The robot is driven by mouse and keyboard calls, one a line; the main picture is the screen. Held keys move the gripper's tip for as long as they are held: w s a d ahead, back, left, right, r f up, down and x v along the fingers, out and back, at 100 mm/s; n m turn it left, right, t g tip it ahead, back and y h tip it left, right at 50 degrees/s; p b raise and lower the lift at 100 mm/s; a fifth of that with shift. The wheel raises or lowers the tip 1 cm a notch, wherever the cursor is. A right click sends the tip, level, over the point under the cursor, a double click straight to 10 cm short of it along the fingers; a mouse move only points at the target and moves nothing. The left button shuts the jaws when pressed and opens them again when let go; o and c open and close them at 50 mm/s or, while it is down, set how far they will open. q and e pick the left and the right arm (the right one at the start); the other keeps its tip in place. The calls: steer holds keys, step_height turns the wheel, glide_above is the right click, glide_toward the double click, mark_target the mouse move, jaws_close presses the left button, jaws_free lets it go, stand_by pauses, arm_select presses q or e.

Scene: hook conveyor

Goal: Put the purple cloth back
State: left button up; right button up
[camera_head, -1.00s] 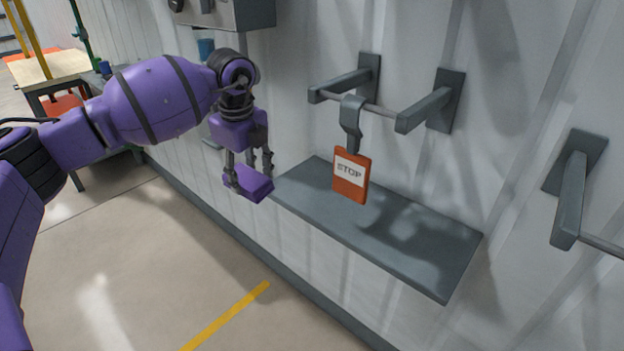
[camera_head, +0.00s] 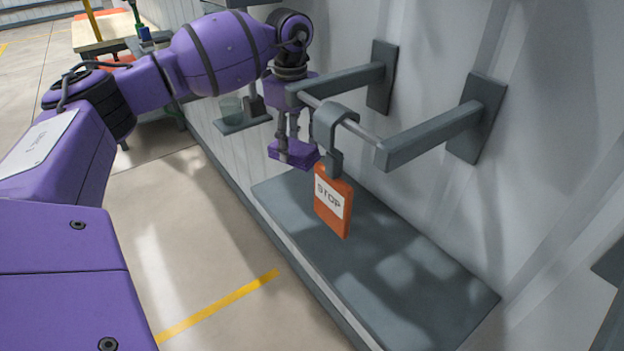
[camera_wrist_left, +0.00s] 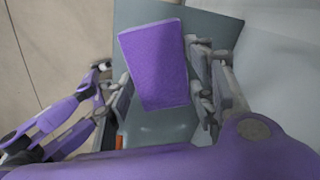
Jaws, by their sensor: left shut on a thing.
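The purple cloth (camera_head: 292,154) is a folded block between the fingers of my left gripper (camera_head: 293,142), which is shut on it. The gripper points down and holds the cloth above the far left end of the grey shelf (camera_head: 420,285). In the left wrist view the cloth (camera_wrist_left: 157,62) lies between the fingers (camera_wrist_left: 160,88), with the shelf (camera_wrist_left: 185,125) below it. A gap between cloth and shelf is hard to judge. My right gripper is not in view.
An orange STOP sign (camera_head: 333,205) hangs by a grey hook (camera_head: 335,125) from a rail on wall brackets (camera_head: 430,135), close to the right of my left gripper. The shelf's near part is clear.

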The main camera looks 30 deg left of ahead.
mark_target(293, 159)
arm_select(q)
steer(key=f, duration=0.4)
steer(key=shift+s+a+f, duration=0.1)
steer(key=shift+s+f, duration=0.1)
steer(key=shift+w+f, duration=0.1)
steer(key=shift+f, duration=2.6)
steer(key=shift+f, duration=0.1)
steer(key=o, duration=1)
step_height(293, 159, up, 12)
steer(key=shift+r, duration=0.1)
